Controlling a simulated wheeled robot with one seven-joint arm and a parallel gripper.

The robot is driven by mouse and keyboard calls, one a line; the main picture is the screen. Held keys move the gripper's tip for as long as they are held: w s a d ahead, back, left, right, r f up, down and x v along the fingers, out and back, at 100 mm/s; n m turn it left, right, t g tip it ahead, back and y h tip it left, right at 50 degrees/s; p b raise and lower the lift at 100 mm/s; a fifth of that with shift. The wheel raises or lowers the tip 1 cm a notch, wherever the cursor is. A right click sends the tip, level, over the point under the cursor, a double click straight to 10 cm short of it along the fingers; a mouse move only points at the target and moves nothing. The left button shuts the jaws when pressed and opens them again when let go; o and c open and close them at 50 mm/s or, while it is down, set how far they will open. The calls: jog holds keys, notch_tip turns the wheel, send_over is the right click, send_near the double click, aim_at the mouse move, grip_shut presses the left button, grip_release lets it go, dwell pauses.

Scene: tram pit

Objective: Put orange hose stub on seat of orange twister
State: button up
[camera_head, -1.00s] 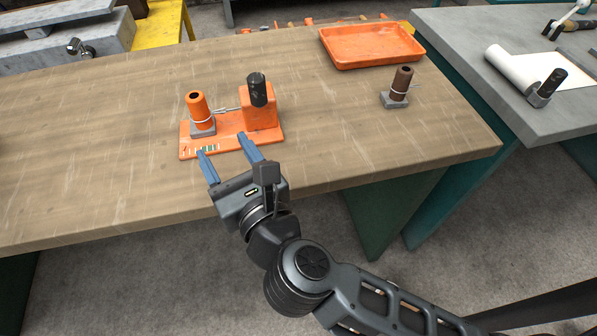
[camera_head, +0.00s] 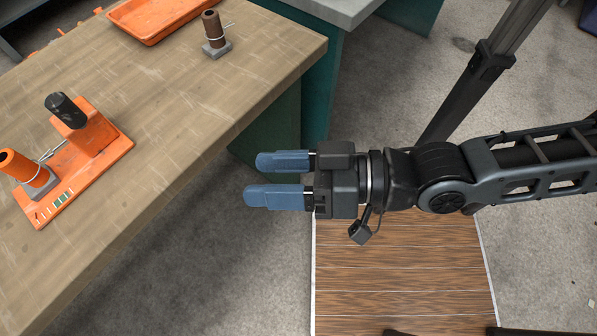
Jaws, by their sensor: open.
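The orange hose stub (camera_head: 20,166) stands on a grey block, with a wire around it, at the front left of the orange twister (camera_head: 112,149). A black cylinder (camera_head: 66,111) stands on the twister's raised orange block. My gripper (camera_head: 262,179) is open and empty, with blue fingers pointing left. It is over the floor, off the table's front edge, well to the right of the twister and stub. The left part of the stub's grey block is near the picture edge.
A brown stub (camera_head: 212,29) on a grey block and an orange tray (camera_head: 165,18) are on the wooden table (camera_head: 180,110). A grey-topped bench (camera_head: 318,8) stands behind. Open floor (camera_head: 190,250) lies between table and gripper.

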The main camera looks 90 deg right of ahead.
jog(key=s+n, duration=0.1)
jog(key=s+n+g, duration=0.1)
jog(key=n, duration=0.1)
jog(key=s+n, duration=0.2)
jog(key=shift+d+f+g+y, duration=0.1)
jog(key=shift+f+g+y, duration=0.2)
jog(key=shift+f+g, duration=0.1)
